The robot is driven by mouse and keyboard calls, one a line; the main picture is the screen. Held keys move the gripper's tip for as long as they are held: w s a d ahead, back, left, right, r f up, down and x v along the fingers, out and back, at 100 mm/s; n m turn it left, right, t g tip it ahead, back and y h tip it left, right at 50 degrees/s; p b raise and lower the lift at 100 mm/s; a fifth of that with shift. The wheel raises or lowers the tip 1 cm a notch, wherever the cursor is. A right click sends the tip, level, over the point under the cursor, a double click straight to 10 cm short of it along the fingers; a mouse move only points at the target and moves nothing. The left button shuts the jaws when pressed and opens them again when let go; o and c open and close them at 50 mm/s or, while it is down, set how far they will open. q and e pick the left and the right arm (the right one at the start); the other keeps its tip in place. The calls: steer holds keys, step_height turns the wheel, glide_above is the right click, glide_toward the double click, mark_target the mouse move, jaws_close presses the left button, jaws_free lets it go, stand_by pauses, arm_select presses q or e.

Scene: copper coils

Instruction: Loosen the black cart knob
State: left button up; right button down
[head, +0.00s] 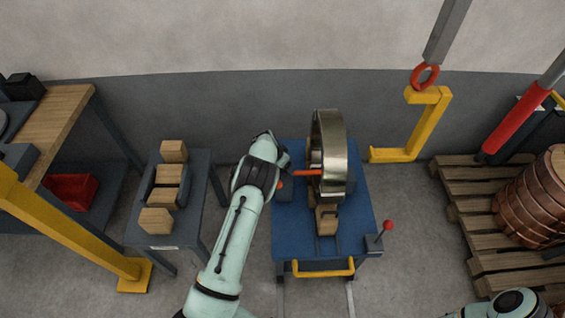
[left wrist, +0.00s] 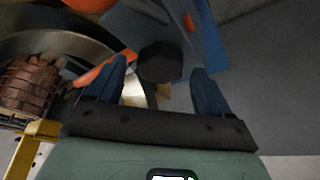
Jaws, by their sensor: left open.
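The black knob (left wrist: 160,62) shows in the left wrist view as a dark faceted round piece between my left gripper's two blue fingers. My left gripper (left wrist: 158,70) is open around it, with a gap visible on each side. In the head view my left arm reaches up to the left side of the blue cart (head: 290,235), and the gripper (head: 286,183) is at the cart beside the metal ring; the knob is hard to make out there. A large metal coil ring (head: 330,155) stands upright on the cart. My right gripper is out of view.
An orange bar (head: 306,173) runs to the ring close to my gripper. Wooden blocks (head: 168,173) sit on a small table at left. A yellow hook (head: 428,125) hangs behind the cart at right. Copper coils (head: 530,205) stand on a pallet (head: 480,210).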

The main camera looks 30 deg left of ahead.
arm_select(q)
steer(key=shift+w+f, duration=0.1)
steer(key=shift+f, duration=0.2)
steer(key=c, duration=1)
steer(key=shift+c, duration=0.2)
